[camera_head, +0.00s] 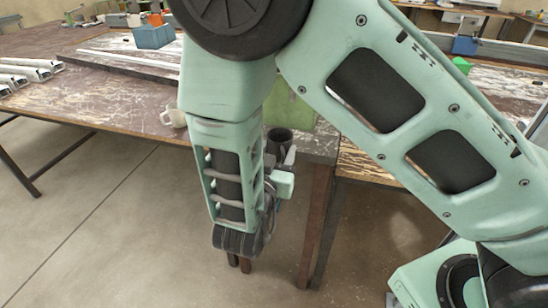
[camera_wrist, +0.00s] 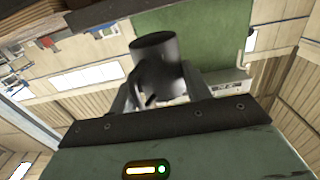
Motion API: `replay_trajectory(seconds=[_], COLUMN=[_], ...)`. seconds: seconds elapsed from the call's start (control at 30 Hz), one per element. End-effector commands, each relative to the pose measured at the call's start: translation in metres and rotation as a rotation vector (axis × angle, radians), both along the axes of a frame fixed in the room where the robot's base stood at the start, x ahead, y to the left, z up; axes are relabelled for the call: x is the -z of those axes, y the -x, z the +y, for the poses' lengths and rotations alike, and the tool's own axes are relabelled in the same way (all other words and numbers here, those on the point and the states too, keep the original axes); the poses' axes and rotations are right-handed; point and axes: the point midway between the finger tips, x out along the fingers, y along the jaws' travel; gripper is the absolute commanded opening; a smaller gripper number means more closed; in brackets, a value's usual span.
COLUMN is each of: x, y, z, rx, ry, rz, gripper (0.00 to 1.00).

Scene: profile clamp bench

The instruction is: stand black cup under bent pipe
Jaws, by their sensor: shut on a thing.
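The black cup (camera_head: 279,136) is held by my gripper (camera_head: 287,160) beside the table's front edge, in front of a green panel. In the wrist view the cup (camera_wrist: 155,50) is large and dark between the two fingers of my gripper (camera_wrist: 158,85), which are shut on it. Its handle shows near the fingers. A thin pale bent shape (camera_wrist: 247,62) shows right of the green area in the wrist view; I cannot tell whether it is the bent pipe. My arm hides much of the head view.
A pale mug (camera_head: 173,117) is at the front edge of the worn brown table (camera_head: 110,100), left of my arm. A blue box (camera_head: 152,37) and long pale profiles (camera_head: 125,58) lie farther back. More profiles (camera_head: 30,68) lie at far left. The floor in front is clear.

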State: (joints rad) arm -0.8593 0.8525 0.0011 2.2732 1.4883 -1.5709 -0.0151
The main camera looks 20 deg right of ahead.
Motion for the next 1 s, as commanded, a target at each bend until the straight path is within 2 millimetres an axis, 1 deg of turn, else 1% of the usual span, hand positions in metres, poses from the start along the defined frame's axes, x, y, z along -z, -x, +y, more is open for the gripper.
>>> replay_trajectory(seconds=[0.57, 1.0], x=[0.01, 0.012], y=[-0.035, -0.062], z=[-0.026, -0.046], rx=[0.001, 0.002], ry=[0.001, 0.0], rz=[-0.001, 0.0], gripper=[0.22, 0.22])
